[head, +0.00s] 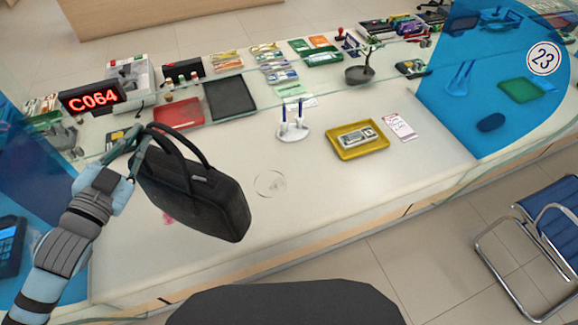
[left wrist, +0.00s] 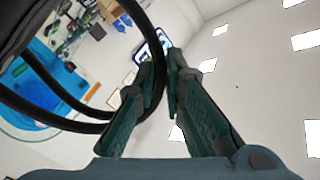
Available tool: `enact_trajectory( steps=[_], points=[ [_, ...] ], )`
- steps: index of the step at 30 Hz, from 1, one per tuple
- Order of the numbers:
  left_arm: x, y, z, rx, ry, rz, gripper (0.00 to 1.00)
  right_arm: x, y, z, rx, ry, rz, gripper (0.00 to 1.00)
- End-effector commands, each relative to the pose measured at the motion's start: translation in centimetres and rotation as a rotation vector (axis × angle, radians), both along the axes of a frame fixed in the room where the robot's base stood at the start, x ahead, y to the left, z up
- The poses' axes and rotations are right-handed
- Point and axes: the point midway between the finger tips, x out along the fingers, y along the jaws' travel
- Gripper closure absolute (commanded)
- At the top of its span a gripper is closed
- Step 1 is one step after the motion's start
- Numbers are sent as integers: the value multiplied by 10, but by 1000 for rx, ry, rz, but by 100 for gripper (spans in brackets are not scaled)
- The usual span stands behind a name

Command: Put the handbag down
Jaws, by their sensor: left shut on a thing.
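The black handbag (head: 201,190) hangs tilted from my left gripper (head: 137,146) in the head view, in front of the left part of the counter (head: 310,200). My left gripper is shut on the bag's handle. In the left wrist view the dark handle loops (left wrist: 88,112) run up to the left gripper (left wrist: 164,72), with one loop between its fingers. The handbag's body is mostly out of that view, at the upper left. Whether the bag's base touches the counter I cannot tell. My right gripper is in neither view.
A yellow tray (head: 378,149) with banknotes, a pen stand (head: 292,131) and a clear round disc (head: 270,184) are on the counter. Blue glass panels (head: 497,75) stand at both ends. A red C064 display (head: 92,97) is behind the bag. The counter's front middle is mostly bare.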

Motion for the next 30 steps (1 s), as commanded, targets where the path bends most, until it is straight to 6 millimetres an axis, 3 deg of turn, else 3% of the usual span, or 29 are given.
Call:
enact_trajectory(
  steps=[6,15,25,30],
  points=[
    [36,57,41,1,-10,185,100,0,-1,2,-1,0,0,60],
    [57,114,87,-4,-7,375,100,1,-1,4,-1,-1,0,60],
    [59,126,97,-5,-3,416,100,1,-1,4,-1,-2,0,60],
    [59,126,81,-7,1,415,100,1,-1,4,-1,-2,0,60]
  ],
)
